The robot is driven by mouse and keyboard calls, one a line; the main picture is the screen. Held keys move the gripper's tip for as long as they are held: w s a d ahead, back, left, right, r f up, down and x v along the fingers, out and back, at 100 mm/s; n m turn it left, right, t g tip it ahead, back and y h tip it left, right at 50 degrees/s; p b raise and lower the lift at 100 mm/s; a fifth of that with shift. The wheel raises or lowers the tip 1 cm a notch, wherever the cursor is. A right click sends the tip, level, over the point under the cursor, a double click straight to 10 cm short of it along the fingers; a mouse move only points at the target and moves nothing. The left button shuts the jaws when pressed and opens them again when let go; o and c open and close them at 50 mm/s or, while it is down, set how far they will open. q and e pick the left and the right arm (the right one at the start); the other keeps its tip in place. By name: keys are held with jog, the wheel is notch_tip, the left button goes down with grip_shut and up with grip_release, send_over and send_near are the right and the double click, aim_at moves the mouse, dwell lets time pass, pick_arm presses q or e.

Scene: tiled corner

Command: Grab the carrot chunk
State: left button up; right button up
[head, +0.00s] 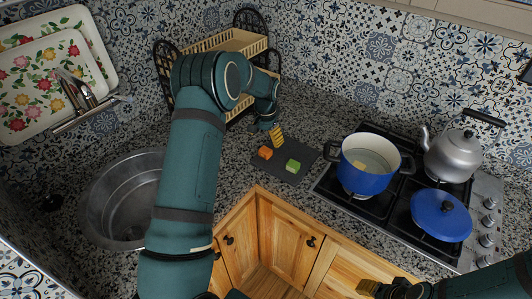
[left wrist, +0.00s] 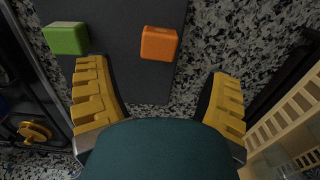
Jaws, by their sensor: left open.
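The carrot chunk (head: 265,152) is a small orange block on a dark board (head: 305,154) on the counter. In the left wrist view the carrot chunk (left wrist: 159,43) lies just beyond my fingertips, between their lines. A green chunk (head: 293,166) lies on the same board, to the right in the head view; in the left wrist view the green chunk (left wrist: 66,38) is at upper left, outside the fingers. My left gripper (head: 277,136) is open and empty, close to the carrot chunk. My right gripper (head: 367,287) is at the bottom edge, too small to read.
A blue pot (head: 366,178) stands on the stove right of the board. A blue lid (head: 441,215) and a grey kettle (head: 455,155) are farther right. A wooden rack (head: 238,42) stands behind my left arm. A sink (head: 120,200) is at left.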

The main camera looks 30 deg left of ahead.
aim_at(266, 150)
pick_arm(q)
jog(key=shift+s+f, duration=0.15)
jog(key=shift+f, duration=1.45)
jog(key=shift+s+f, duration=0.1)
jog(key=shift+f, duration=1.45)
jog(key=shift+d, duration=0.1)
jog(key=c, duration=1.2)
